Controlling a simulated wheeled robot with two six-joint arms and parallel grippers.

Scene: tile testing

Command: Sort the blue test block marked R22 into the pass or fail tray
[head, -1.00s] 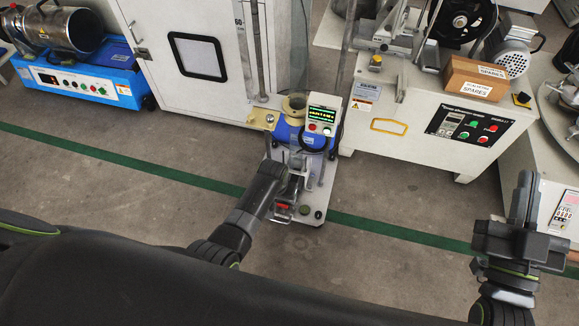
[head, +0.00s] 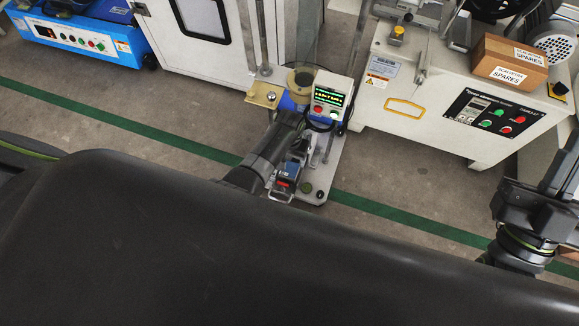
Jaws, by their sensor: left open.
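A small blue block (head: 287,171) with a pale label sits low on the front of the bench test machine (head: 318,128); its marking is too small to read. My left gripper (head: 299,155) reaches in from the left, close beside the block. It is open, and its fingers are partly hidden against the machine. My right gripper (head: 562,165) is at the right edge, partly cut off and away from the machine; its jaw gap does not show clearly. No pass or fail tray is in view.
A white cabinet (head: 232,70) stands behind the machine. A white control console (head: 430,105) with a cardboard spares box (head: 508,62) is at the right. A blue instrument (head: 80,38) is at the upper left. Grey floor with a green line (head: 120,125) is clear.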

